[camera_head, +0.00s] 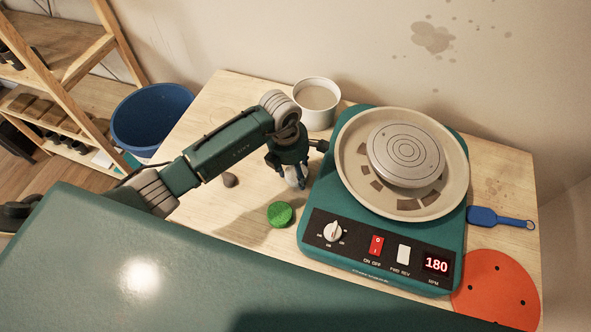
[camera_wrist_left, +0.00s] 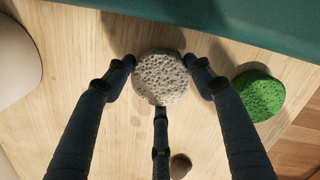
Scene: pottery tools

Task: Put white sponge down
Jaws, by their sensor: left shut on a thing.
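The white sponge (camera_wrist_left: 161,78) is a round, porous, grey-white piece between the fingers of my left gripper (camera_wrist_left: 161,80). The fingers close on it from both sides, with a third finger below it in the left wrist view. In the head view my left gripper (camera_head: 294,180) points down over the wooden table, left of the pottery wheel, and the sponge is mostly hidden by the fingers. Whether the sponge touches the table is hard to tell. My right gripper is in neither view.
A green sponge (camera_head: 280,214) lies close by, in front of the gripper. The pottery wheel (camera_head: 333,262) stands to the right. A white bucket (camera_head: 317,117) is behind, and a small brown piece (camera_head: 230,180) lies left. Bare table (camera_head: 215,210) shows around them.

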